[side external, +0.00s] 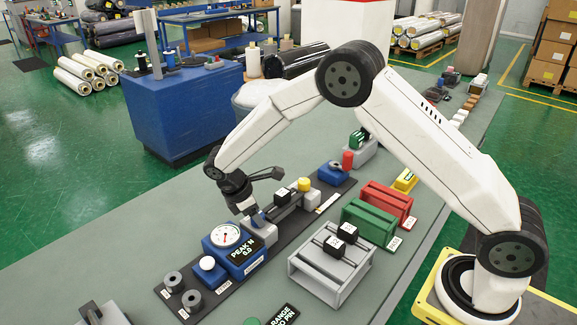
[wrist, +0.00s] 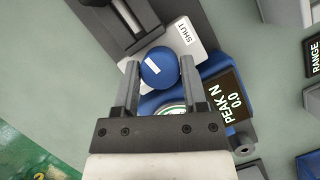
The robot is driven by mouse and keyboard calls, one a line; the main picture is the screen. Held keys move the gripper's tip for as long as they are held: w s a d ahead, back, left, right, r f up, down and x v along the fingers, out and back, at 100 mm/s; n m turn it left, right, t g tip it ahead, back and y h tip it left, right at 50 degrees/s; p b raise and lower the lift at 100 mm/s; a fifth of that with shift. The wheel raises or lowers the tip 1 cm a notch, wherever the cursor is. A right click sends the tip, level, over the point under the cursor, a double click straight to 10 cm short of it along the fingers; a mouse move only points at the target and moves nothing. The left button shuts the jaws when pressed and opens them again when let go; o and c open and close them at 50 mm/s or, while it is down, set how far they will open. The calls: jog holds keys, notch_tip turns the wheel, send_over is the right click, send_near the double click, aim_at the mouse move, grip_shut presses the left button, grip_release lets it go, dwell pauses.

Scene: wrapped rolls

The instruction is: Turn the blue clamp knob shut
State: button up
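The blue clamp knob (wrist: 161,68) is round, with a short white mark on its top. It sits by a pale plate (wrist: 186,42) lettered SHUT; the white mark does not point straight at that word. My gripper (wrist: 160,72) has one finger on each side of the knob, very close to its edges; I cannot tell whether they press on it. In the side external view my gripper (side external: 257,215) is low at the clamp, just behind the gauge, and mostly hides the knob. The blue force gauge (side external: 233,254) reads PEAK N 0.0, its white dial facing up.
The dark fixture strip (side external: 214,290) carries grey spools (side external: 191,300) and a white-topped blue block (side external: 208,268). A yellow-topped post (side external: 304,185) stands beyond the clamp. Green (side external: 369,222) and red (side external: 388,203) holders and a grey rack (side external: 331,280) stand to the right.

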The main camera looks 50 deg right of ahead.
grip_shut()
jog(key=shift+m+g, duration=0.3)
jog(key=shift+m, duration=0.5)
jog(key=o, duration=0.6)
grip_release()
jog(key=shift+c, duration=0.2)
jog(key=shift+r, duration=0.15)
jog(key=v, duration=0.7)
jog(key=shift+r, duration=0.3)
jog(key=shift+w, duration=0.1)
